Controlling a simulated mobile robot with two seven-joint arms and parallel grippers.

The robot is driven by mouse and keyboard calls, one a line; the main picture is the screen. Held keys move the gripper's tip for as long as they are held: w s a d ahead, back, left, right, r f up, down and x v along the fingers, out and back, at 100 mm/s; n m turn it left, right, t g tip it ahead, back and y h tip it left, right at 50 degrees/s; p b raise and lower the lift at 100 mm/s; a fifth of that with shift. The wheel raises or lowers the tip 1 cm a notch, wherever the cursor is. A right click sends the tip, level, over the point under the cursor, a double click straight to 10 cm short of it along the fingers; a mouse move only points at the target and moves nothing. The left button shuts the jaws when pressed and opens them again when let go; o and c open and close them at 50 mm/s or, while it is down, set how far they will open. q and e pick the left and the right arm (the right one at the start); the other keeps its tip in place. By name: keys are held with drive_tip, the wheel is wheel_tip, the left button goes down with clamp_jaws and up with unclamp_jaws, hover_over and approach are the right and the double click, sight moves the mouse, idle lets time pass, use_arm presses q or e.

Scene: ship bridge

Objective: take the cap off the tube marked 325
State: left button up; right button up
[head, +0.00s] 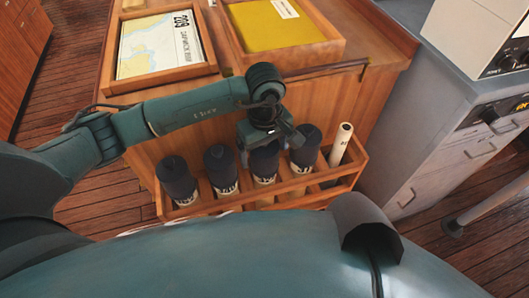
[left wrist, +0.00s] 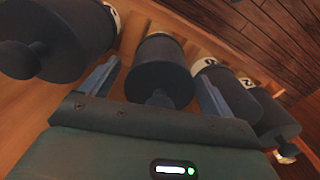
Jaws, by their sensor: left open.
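Several tubes with dark caps stand in a wooden rack (head: 345,182) in the head view. The caps are the far-left cap (head: 174,176), the second cap (head: 221,164), the third cap (head: 264,162) and the fourth cap (head: 306,147). Their pale labels carry dark numbers that I cannot read surely, so I cannot tell which is 325. My left gripper (head: 270,141) is open above the third tube. In the left wrist view its fingers (left wrist: 157,90) stand either side of one dark knobbed cap (left wrist: 160,65), with small gaps visible. My right gripper is out of view.
A slim pale tube (head: 341,145) without a dark cap leans at the rack's right end. Neighbouring caps stand close to the left fingers. Above the rack, a wooden cabinet holds a chart tray (head: 166,75) and a yellow-folder tray (head: 318,52). A grey console (head: 425,140) stands right.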

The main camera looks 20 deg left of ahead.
use_arm(q)
drive_tip(key=shift+f, duration=0.5)
drive_tip(key=shift+r, duration=0.1)
drive_tip(key=shift+c, duration=0.5)
drive_tip(key=c, duration=0.9)
drive_tip(key=shift+c, duration=0.2)
drive_tip(key=shift+r, duration=0.15)
